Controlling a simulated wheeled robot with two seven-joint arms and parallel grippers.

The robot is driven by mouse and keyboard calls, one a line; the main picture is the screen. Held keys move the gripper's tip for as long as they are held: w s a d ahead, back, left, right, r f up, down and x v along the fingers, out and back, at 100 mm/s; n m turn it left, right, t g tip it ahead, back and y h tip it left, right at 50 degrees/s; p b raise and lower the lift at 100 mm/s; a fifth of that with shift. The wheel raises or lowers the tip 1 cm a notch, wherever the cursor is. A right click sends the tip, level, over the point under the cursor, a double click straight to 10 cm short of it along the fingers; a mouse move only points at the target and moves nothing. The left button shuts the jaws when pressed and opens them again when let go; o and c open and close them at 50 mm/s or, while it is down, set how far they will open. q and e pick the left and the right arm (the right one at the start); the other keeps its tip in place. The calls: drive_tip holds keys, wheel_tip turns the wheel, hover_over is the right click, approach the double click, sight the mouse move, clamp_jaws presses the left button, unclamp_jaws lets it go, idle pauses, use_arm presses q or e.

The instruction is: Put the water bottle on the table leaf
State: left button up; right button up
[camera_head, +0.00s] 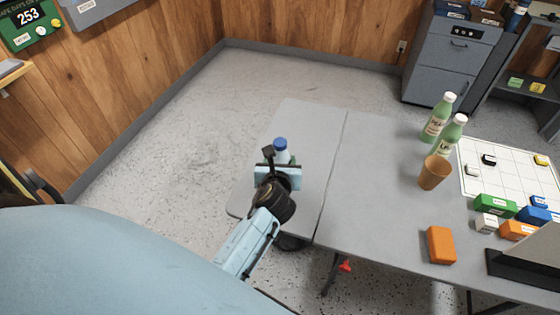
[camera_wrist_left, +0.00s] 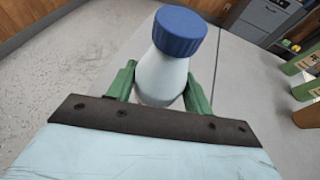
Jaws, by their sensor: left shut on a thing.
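The water bottle (camera_wrist_left: 163,72) is white with a blue cap. In the left wrist view it stands between the two green fingers of my left gripper (camera_wrist_left: 160,88), which is shut on it. In the head view the bottle's blue cap (camera_head: 280,144) shows just beyond my left gripper (camera_head: 278,172), over the table leaf (camera_head: 305,127), the grey left section past the seam. The bottle looks about upright. Its base is hidden, so I cannot tell whether it touches the leaf. My right gripper is not in view.
Two green bottles (camera_head: 438,118) and an orange-brown cup (camera_head: 434,172) stand on the main tabletop (camera_head: 375,190). An orange block (camera_head: 440,245) lies near its front edge. A white gridded board (camera_head: 510,172) and several coloured blocks are at the right. The leaf around my gripper is clear.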

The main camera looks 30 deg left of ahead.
use_arm(q)
drive_tip(key=o, duration=1.3)
drive_tip(key=shift+s+d+r, duration=0.1)
drive_tip(key=shift+s+r, duration=0.05)
drive_tip(key=p+v, duration=0.2)
drive_tip(key=v, duration=0.9)
drive_tip(key=shift+s+d, duration=0.2)
drive_tip(key=shift+s, duration=0.1)
